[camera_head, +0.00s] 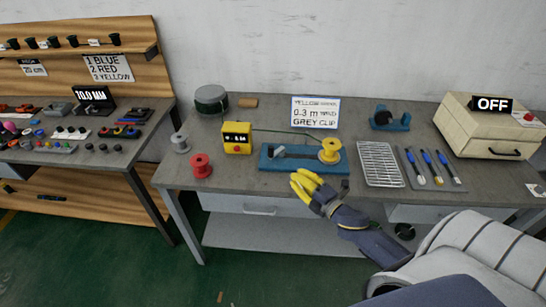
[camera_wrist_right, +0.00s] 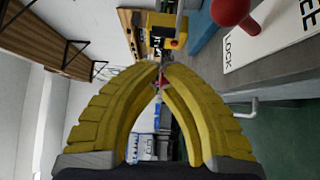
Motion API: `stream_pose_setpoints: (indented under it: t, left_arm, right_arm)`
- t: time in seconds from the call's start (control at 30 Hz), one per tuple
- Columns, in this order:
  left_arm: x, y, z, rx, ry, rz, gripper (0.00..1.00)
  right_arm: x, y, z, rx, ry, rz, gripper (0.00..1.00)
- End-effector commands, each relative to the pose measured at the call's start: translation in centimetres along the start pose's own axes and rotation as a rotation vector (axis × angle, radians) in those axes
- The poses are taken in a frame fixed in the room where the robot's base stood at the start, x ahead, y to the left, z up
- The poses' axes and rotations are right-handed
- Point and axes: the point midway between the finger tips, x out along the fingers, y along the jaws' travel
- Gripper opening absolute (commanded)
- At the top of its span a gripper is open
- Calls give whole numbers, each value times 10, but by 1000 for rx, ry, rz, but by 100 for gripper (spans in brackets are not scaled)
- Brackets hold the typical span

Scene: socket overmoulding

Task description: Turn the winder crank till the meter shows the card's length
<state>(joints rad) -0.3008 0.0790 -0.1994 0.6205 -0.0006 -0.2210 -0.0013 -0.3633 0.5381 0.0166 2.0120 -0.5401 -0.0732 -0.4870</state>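The winder has a blue base (camera_head: 270,165) with a yellow spool (camera_head: 331,151) at its right end and a grey lever part at its left. I cannot make out the crank clearly. The yellow meter (camera_head: 237,147) stands to the left; its small display is too blurred to read surely. It also shows in the right wrist view (camera_wrist_right: 157,40). The card (camera_head: 315,112) behind reads yellow, 0.3 m, grey clip. My right gripper (camera_head: 298,178) is in front of the winder, apart from it. Its fingertips (camera_wrist_right: 161,70) meet with nothing seen between them. My left gripper is out of view.
A red spool (camera_head: 201,166) and a grey spool (camera_head: 180,143) stand at the bench's left. A red knob (camera_wrist_right: 230,10) shows near a LOCK label in the wrist view.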

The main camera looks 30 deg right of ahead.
Motion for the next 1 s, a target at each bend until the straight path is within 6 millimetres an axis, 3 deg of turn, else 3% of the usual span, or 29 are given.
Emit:
stream_pose_setpoints:
  t: [0.6,1.0]
  left_arm:
    - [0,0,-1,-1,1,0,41]
    - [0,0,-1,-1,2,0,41]
  right_arm:
    - [92,2,1,-2,0,3,0]
    - [126,1,0,-1,0,1,0]
